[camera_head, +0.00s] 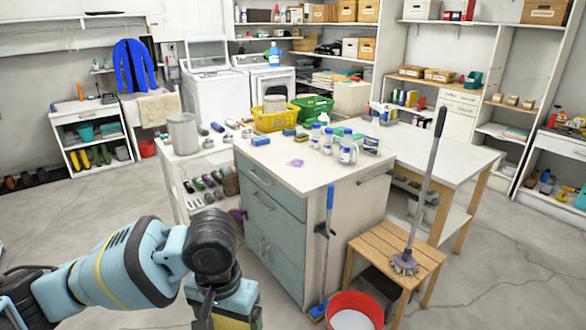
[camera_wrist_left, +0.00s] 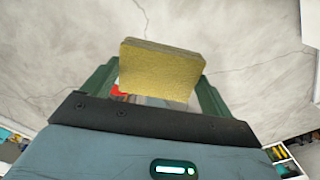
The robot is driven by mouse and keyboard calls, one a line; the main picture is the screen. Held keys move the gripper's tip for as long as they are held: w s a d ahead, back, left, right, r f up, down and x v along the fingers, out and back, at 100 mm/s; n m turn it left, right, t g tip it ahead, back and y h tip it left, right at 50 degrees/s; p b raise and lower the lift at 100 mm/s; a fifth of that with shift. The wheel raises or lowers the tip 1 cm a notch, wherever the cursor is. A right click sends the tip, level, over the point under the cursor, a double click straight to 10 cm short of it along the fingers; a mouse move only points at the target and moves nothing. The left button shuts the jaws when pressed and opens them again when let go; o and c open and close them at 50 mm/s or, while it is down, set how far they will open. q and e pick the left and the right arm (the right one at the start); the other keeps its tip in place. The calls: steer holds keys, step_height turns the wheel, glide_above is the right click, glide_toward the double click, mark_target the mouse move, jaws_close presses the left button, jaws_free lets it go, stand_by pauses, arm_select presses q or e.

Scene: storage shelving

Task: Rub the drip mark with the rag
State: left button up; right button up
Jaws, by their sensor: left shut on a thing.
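A purple mark (camera_head: 296,162), which looks like the drip mark, is on the white top of the grey-drawered cabinet (camera_head: 270,205) in the head view. A thick yellow pad, apparently the folded rag (camera_wrist_left: 160,72), fills the middle of the left wrist view. My left gripper (camera_wrist_left: 158,92) is shut on it, with a green finger on each side. In the head view my left arm comes in low at the left, and its gripper runs off the bottom edge, in front of and below the cabinet top. The rag is apart from the mark. My right gripper is not in view.
Bottles (camera_head: 347,150), a blue sponge (camera_head: 261,140) and a yellow basket (camera_head: 276,119) stand around the mark. A blue-handled broom (camera_head: 328,235) leans on the cabinet. A mop (camera_head: 425,190) stands on a wooden stool (camera_head: 368,243), beside a red bucket (camera_head: 343,300).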

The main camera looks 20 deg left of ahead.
arm_select(q)
steer(key=s+f, duration=0.4)
steer(key=f, duration=1.1)
